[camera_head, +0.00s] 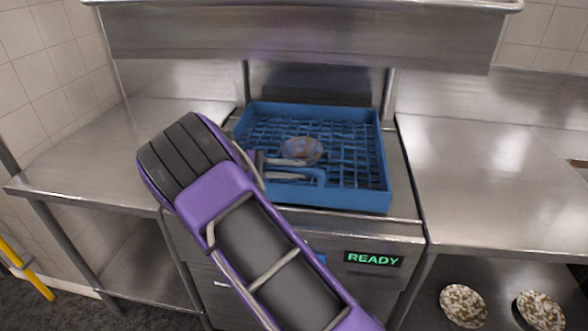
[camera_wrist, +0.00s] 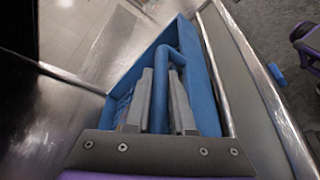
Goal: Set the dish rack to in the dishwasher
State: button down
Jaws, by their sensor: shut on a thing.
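The blue dish rack (camera_head: 345,196) sits in the dishwasher (camera_head: 385,235), on the bay between two steel counters and under the raised hood. A small patterned bowl (camera_head: 306,146) lies in the rack's grid. My gripper (camera_head: 298,170) reaches over the rack's front left part and is shut on its blue handle. In the wrist view the two grey fingers of my gripper (camera_wrist: 160,90) stand on either side of the handle, along the blue wall of the dish rack (camera_wrist: 196,72). My arm hides the rack's front left corner and part of the dishwasher front.
The raised steel hood (camera_head: 300,35) hangs above the rack. The left counter (camera_head: 110,150) and right counter (camera_head: 490,180) are mostly bare. A green READY display (camera_head: 373,259) is lit on the dishwasher front. Two speckled dishes (camera_head: 463,306) (camera_head: 540,311) lie below the right counter.

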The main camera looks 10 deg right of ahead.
jog(key=shift+w+a, duration=0.1)
jog(key=shift+a, duration=0.1)
dwell(0.3)
jog(key=c, duration=0.8)
grip_release()
jog(key=shift+o, duration=0.2)
jog(key=shift+a, duration=0.1)
jog(key=v, duration=1.7)
jog(key=shift+a+r, duration=0.1)
